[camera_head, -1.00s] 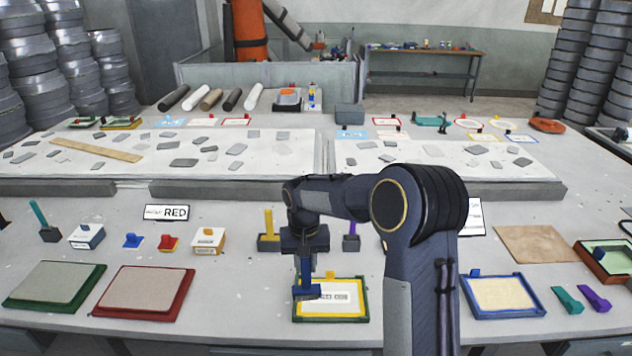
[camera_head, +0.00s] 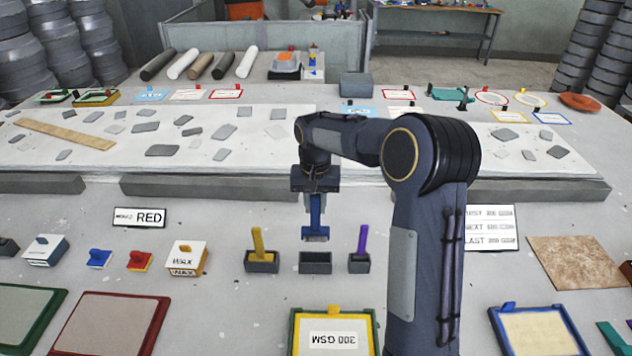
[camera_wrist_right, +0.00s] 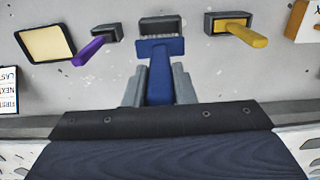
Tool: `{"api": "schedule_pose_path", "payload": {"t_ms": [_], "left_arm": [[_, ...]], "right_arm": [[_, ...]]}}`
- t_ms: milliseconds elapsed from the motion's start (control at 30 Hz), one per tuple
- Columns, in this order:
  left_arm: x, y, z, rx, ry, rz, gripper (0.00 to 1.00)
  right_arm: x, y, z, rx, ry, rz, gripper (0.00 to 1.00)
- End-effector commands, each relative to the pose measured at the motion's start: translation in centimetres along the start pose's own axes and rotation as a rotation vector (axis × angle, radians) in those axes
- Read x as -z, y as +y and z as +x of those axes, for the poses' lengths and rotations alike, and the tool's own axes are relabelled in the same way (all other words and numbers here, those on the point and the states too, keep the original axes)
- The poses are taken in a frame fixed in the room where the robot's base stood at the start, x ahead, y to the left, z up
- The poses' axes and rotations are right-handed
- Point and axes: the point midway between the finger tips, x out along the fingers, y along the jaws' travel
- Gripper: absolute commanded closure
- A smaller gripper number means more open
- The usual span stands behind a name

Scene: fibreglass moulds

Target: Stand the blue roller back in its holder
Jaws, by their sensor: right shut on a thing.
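My right gripper (camera_head: 315,200) is shut on the handle of the blue roller (camera_head: 315,228) and holds it upright, head down. The roller is in the air just behind and above the empty grey holder (camera_head: 315,263), apart from it in the head view. In the right wrist view, the blue roller (camera_wrist_right: 160,72) hangs between the fingers (camera_wrist_right: 157,88), its wide head close to the grey holder (camera_wrist_right: 160,22) and overlapping its near edge; I cannot tell whether they touch. My left gripper is not in view.
A holder with a yellow-handled tool (camera_head: 258,245) stands left of the empty one, and one with a purple-handled tool (camera_head: 361,245) stands right. A green-and-yellow framed mould (camera_head: 333,315) labelled 300 GSM lies in front. A raised white slab (camera_head: 200,150) lies behind.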

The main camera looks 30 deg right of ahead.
Motion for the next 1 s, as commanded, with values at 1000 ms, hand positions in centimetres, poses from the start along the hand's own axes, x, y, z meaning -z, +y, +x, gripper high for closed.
{"api": "schedule_pose_path", "payload": {"t_ms": [1000], "left_arm": [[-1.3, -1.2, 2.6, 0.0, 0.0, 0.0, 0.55]], "right_arm": [[-0.1, 0.0, 4.4, 0.0, 0.0, -0.001, 1.0]]}}
